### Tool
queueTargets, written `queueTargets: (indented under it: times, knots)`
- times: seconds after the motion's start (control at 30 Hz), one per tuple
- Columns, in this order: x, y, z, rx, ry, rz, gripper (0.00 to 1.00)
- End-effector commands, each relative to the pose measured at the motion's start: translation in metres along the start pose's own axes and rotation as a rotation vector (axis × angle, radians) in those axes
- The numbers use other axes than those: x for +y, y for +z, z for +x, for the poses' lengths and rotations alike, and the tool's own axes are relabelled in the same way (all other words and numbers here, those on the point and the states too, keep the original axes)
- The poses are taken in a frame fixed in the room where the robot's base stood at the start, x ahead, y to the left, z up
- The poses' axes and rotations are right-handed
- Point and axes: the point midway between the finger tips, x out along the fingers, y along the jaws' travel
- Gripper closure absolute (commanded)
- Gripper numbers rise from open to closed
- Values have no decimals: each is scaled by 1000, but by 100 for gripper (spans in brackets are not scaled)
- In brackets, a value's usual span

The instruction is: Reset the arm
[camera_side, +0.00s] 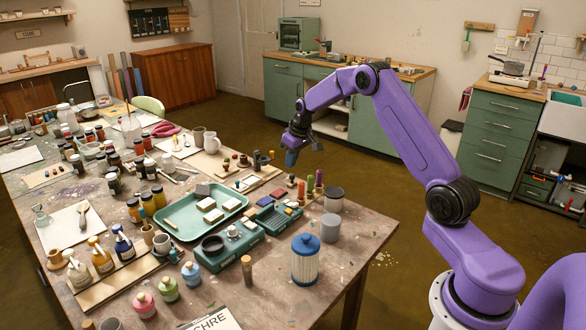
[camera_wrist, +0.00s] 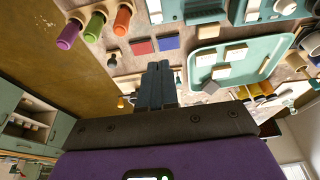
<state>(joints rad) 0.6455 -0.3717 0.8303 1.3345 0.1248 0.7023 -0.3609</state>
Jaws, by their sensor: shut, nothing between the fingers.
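My gripper (camera_side: 291,156) is at the end of my purple arm, raised above the far right edge of the table. Its fingers are together with nothing between them. In the wrist view the shut dark fingers (camera_wrist: 159,84) point up toward the table, which appears upside down. No held object shows in either view.
The paint-stained table (camera_side: 357,238) is crowded with bottles and jars. A teal tray (camera_side: 172,228) holds pale blocks. Coloured pigment sticks (camera_side: 310,183) stand upright near the gripper. A blue-lidded jar (camera_side: 305,261) stands near the front. Open floor (camera_side: 400,202) lies right of the table.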

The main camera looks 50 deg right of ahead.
Motion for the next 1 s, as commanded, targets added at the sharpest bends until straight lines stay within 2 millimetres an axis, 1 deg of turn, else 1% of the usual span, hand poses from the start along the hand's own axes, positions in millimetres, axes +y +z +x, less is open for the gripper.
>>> queueTargets:
  times: [0.07, 0.17, 0.27, 0.3, 0.37, 0.4, 0.47, 0.5, 0.57, 0.6, 0.67, 0.7, 0.77, 0.83, 0.87, 0.9, 0.97, 1.0]
  knots:
    - [-11, 0, -4, -2, -6, -17, 100]
    - [-43, 2, -16, -11, -23, -64, 100]
    - [-92, 12, -36, -29, -49, -140, 100]
    - [-113, 20, -45, -38, -60, -174, 100]
    - [-143, 33, -59, -52, -75, -226, 100]
    - [-161, 43, -68, -60, -84, -260, 100]
    - [-187, 60, -82, -75, -98, -312, 100]
    - [-203, 72, -91, -84, -106, -346, 100]
    - [-225, 93, -104, -97, -118, -397, 100]
    - [-239, 107, -113, -105, -126, -432, 100]
    - [-256, 131, -126, -119, -135, -484, 100]
    - [-266, 147, -134, -127, -141, -519, 100]
    - [-279, 172, -147, -139, -149, -572, 100]
    - [-289, 202, -160, -154, -157, -632, 100]
    - [-293, 215, -166, -160, -161, -659, 100]
    - [-297, 232, -172, -167, -165, -694, 100]
    - [-300, 258, -182, -177, -169, -746, 100]
    - [-300, 275, -188, -185, -171, -783, 100]
